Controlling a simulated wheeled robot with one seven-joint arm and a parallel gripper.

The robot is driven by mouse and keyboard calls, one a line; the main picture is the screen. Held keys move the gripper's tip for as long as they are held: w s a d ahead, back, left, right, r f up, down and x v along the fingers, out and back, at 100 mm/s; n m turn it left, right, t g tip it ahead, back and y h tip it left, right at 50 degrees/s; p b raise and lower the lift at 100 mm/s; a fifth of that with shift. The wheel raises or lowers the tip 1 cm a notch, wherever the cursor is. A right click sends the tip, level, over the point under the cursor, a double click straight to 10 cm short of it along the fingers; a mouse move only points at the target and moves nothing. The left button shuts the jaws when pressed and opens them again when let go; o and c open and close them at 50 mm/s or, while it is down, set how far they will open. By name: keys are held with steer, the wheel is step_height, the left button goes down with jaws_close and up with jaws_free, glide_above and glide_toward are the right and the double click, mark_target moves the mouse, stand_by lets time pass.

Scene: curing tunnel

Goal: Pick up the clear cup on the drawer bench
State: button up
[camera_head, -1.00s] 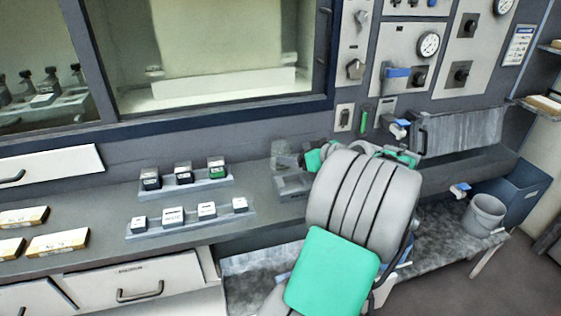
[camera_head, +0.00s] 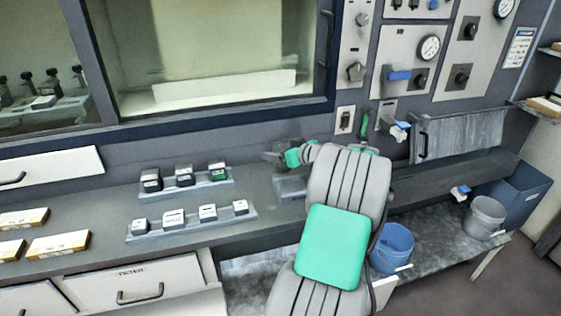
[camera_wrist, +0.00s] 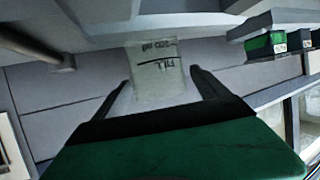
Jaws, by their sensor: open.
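The clear cup (camera_wrist: 158,72), a see-through vessel with dark markings, shows in the wrist view between and just beyond the tips of my gripper (camera_wrist: 160,80). My gripper is open, with one dark finger on each side of the cup. I cannot tell whether either finger touches it. In the head view my gripper (camera_head: 273,155) is low over the back of the grey bench (camera_head: 100,225), right of the bottle racks. There the cup is hard to make out among the fingers and my arm.
Two racks with small dark-and-white bottles (camera_head: 184,176) and jars (camera_head: 174,219) stand left of my gripper. Yellow-edged boxes (camera_head: 58,244) lie farther left. A blue bucket (camera_head: 391,250) and a grey bucket (camera_head: 484,217) stand on the lower shelf at right. A control panel (camera_head: 405,60) rises behind.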

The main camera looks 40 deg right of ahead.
steer(key=shift+c, duration=0.3)
steer(key=c, duration=1.3)
steer(key=shift+r, duration=0.1)
steer(key=shift+c, duration=0.2)
